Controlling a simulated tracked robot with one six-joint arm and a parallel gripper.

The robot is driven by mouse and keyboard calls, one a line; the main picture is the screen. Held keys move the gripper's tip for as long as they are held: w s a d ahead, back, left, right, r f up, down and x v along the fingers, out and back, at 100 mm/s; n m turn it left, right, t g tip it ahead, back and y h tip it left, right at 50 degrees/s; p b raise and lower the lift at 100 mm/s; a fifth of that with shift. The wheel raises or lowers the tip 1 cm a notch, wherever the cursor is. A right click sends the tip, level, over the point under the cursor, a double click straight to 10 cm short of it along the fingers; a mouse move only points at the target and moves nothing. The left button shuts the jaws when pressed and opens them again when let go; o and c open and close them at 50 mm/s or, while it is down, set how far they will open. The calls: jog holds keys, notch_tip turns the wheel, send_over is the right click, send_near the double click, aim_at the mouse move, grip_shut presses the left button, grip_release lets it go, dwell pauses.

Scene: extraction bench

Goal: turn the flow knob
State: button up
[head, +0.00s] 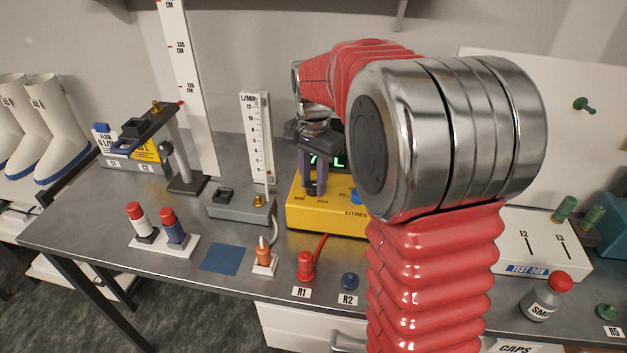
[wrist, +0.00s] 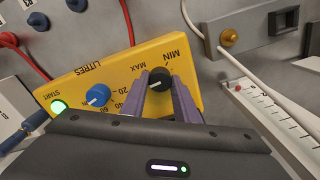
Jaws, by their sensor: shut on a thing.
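The black flow knob (wrist: 158,79) sits on the sloped face of a yellow box (wrist: 118,62), between MIN and MAX labels. In the head view the yellow box (head: 296,213) stands mid-bench, and the knob is mostly hidden behind my gripper. My gripper (head: 313,186) reaches down to the knob with its purple fingers. In the wrist view my gripper (wrist: 160,84) has one finger on each side of the knob and is shut on it. The knob's exact pointer direction is hard to read.
A blue LITRES knob (wrist: 97,95) and a lit green START button (wrist: 58,107) share the yellow box. A flow gauge (head: 256,140) stands just left of it. My arm hides the bench right of the box.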

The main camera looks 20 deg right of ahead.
aim_at(313, 184)
jog(key=shift+n, duration=0.4)
jog(key=n, duration=0.9)
jog(key=shift+n, duration=0.3)
dwell(0.3)
jog(key=o, duration=1.1)
jog(key=shift+c, duration=0.2)
jog(key=shift+r, duration=0.1)
notch_tip(313, 184, up, 14)
jog(key=shift+f, duration=0.2)
